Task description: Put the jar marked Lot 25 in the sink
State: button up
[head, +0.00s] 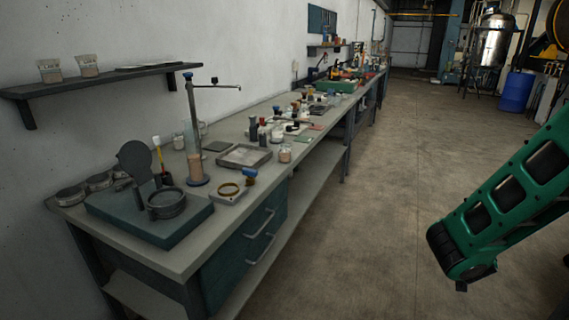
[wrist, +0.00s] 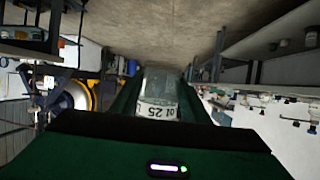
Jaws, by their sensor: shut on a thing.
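In the wrist view, my gripper (wrist: 160,108) is shut on a clear glass jar (wrist: 157,88). The jar sits between the two dark green fingers, and its white label reads "ot 25" with the first letter cut off. The lower part of the jar in the picture is hidden behind the gripper body. Neither the gripper nor the jar can be made out in the head view, where only a green part of my arm shows at the right. I cannot make out a sink in either view.
The floor (head: 390,180) right of the bench is clear. A blue barrel (head: 516,92) stands far back.

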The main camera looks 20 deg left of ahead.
aim_at(244, 158)
jog(key=u, duration=0.5)
jog(key=i, duration=1)
jog(key=z, duration=0.05)
